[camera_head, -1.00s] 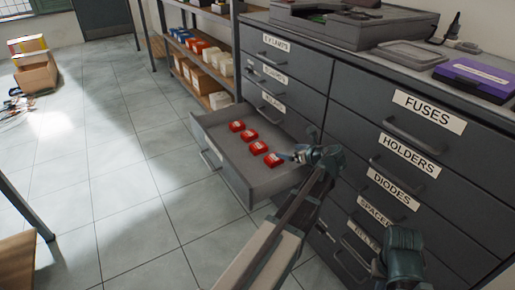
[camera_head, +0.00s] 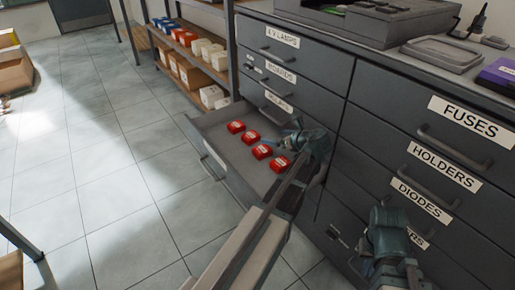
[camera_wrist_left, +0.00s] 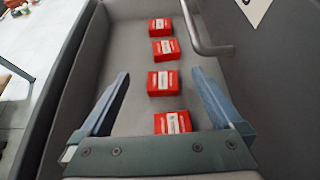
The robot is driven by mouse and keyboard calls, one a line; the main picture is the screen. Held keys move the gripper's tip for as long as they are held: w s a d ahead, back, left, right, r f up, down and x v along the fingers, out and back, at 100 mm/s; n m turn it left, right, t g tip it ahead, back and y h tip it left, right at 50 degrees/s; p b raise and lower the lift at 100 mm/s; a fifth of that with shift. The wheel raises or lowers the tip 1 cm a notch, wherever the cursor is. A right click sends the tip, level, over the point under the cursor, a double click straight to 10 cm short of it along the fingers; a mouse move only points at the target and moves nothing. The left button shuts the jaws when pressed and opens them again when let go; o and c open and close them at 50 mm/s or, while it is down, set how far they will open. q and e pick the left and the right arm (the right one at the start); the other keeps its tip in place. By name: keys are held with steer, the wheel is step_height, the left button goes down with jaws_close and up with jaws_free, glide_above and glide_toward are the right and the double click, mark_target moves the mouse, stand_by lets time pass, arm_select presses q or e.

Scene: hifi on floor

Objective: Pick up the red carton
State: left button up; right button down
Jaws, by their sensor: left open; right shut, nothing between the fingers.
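Several small red cartons with white labels lie in a row in the open grey drawer: one at the far end (camera_head: 236,127), then a second (camera_head: 251,137), a third (camera_head: 262,152) and the nearest (camera_head: 280,164). My left gripper (camera_head: 288,136) is open and empty over the drawer. In the left wrist view its fingers (camera_wrist_left: 161,76) spread either side of the row, with one carton (camera_wrist_left: 164,84) appearing between the tips and another (camera_wrist_left: 172,123) closer to the palm. I see no contact. My right gripper (camera_head: 388,235) is shut and empty before the cabinet; its fingertips are hard to make out.
The drawer (camera_head: 217,165) juts from a dark cabinet with labelled drawers (camera_head: 440,160). A shelf with boxes (camera_head: 205,50) stands behind. The tiled floor at left is mostly clear.

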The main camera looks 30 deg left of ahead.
arm_select(q)
steer(key=b, duration=0.9)
glide_toward(263, 150)
steer(key=shift+w+a+f, duration=0.2)
steer(key=shift+a+f, duration=0.15)
steer(key=shift+f, duration=0.1)
steer(key=shift+w+a+f, duration=0.2)
steer(key=shift+a+f, duration=0.15)
steer(key=shift+f, duration=0.1)
steer(key=shift+w+a+f, duration=0.1)
steer(key=shift+w+a, duration=0.2)
steer(key=shift+a, duration=0.35)
steer(key=shift+w+a, duration=0.1)
steer(key=shift+a, duration=0.25)
steer(key=b+x, duration=0.2)
steer(key=x, duration=0.3)
steer(key=shift+b, duration=0.35)
steer(key=shift+c, duration=0.2)
steer(key=c, duration=1.2)
